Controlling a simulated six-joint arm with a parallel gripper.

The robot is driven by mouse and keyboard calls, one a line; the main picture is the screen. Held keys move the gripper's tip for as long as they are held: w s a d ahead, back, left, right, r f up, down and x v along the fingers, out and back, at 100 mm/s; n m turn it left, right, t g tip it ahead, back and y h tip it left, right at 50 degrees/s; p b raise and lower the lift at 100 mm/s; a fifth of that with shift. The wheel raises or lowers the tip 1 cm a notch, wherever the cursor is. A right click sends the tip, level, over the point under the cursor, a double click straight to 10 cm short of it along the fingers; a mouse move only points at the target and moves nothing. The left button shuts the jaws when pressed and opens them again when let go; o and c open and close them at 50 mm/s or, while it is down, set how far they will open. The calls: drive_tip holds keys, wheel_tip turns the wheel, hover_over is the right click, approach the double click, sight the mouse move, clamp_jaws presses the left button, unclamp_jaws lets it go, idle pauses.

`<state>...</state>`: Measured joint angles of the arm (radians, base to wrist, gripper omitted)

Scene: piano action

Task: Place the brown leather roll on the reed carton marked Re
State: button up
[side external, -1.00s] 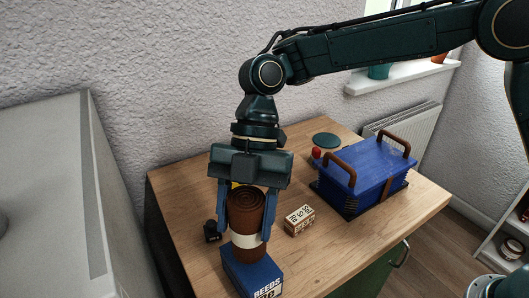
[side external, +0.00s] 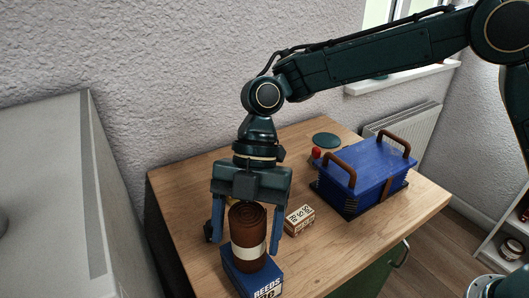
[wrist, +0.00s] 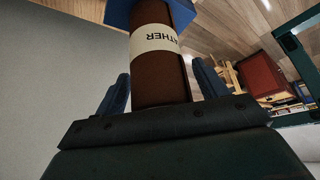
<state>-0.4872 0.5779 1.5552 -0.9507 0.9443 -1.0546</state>
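The brown leather roll (side external: 248,226), with a cream label band, stands upright on the blue reed carton (side external: 267,283) marked "REEDS" in the side view. In the wrist view the roll (wrist: 160,80) shows its label, with part of the blue carton (wrist: 120,12) beyond it. My gripper (side external: 246,236) is open around the roll. Its blue fingers stand apart from the roll on both sides, with a gap showing in both views. The lower part of the carton's marking is cut off by the picture edge.
A small cream box with dark lettering (side external: 300,219) stands close to the right finger. A blue case with brown handles (side external: 365,177) is at the right. A small black object (side external: 208,231) is by the left finger. A green disc (side external: 326,140) and a red object (side external: 316,153) lie at the back.

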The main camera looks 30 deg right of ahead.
drive_tip(key=shift+r, duration=0.15)
drive_tip(key=shift+v, duration=3.35)
drive_tip(key=shift+w+d+r, duration=0.15)
drive_tip(key=shift+r, duration=0.15)
